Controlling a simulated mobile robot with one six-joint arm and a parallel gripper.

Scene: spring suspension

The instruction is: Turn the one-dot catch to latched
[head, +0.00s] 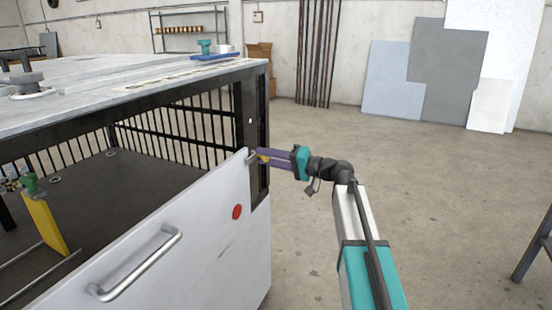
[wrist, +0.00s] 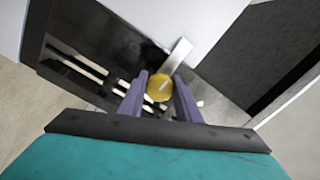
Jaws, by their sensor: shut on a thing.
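The catch has a round yellow knob (wrist: 159,87) with a small pale mark on its face; I cannot count dots on it. A pale metal bar (wrist: 177,57) lies just beyond the knob in the wrist view, reaching the edge of the white panel. My gripper (wrist: 160,98) has its two purple fingers on either side of the knob, shut on it. In the head view my gripper (head: 262,158) reaches in from the right at the panel's upper right corner, and its fingers hide most of the catch.
A yellow plate (head: 44,222) stands inside at left.

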